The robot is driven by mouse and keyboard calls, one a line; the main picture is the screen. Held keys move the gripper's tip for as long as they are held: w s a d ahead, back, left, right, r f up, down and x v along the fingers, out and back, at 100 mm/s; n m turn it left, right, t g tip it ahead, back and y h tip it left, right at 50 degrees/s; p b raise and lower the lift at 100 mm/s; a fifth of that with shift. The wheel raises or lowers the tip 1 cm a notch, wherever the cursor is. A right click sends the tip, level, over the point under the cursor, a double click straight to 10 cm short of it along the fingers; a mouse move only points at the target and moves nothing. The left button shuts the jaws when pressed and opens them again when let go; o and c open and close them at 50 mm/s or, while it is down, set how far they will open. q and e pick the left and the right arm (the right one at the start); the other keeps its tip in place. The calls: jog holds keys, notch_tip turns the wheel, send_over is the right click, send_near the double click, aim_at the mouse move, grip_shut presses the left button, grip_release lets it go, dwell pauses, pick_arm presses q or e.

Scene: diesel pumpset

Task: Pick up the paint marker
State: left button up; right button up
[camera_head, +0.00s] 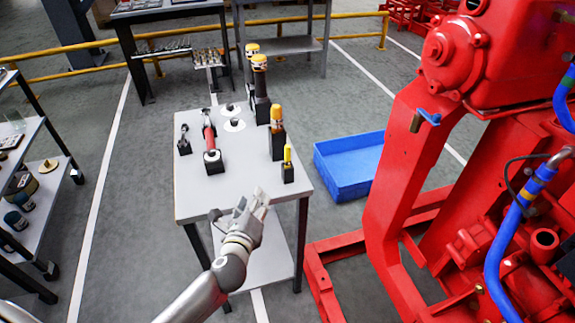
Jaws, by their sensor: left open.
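A thin yellow marker (287,154), which looks like the paint marker, stands upright in a small black holder (288,173) at the near right part of the grey table (240,187). My left gripper (254,196) is open and empty at the table's near edge, to the left of the marker and nearer to me. It is apart from the marker. My right gripper is not in view.
Also on the table are a yellow-topped dark tool (277,125), taller yellow-topped items (260,75), a red tool (208,133), a small dark tool (184,133) and white discs (235,125). A blue tray (350,165) and red machine (400,170) are right.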

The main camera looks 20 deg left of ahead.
aim_at(287, 160)
pick_arm(q)
jog(key=w+d+r+m+t+h, duration=0.1)
jog(key=w+m, duration=0.2)
jog(key=w+d+r+m+t+h, duration=0.1)
jog(key=w+r+m, duration=0.1)
jog(key=w+m, duration=0.1)
jog(key=w+d+r+m+h, duration=0.1)
jog(key=w+d+m, duration=0.1)
jog(key=w+m, duration=0.2)
jog(key=shift+r+m+t, duration=0.3)
jog(key=shift+r+t, duration=0.05)
jog(key=shift+t, duration=0.05)
jog(key=shift+w+d+f, duration=0.15)
jog(key=shift+w+d, duration=0.05)
jog(key=shift+w, duration=1.05)
jog(key=shift+w+d+f, duration=0.1)
jog(key=shift+w+d, duration=0.1)
jog(key=shift+w, duration=1.05)
grip_shut()
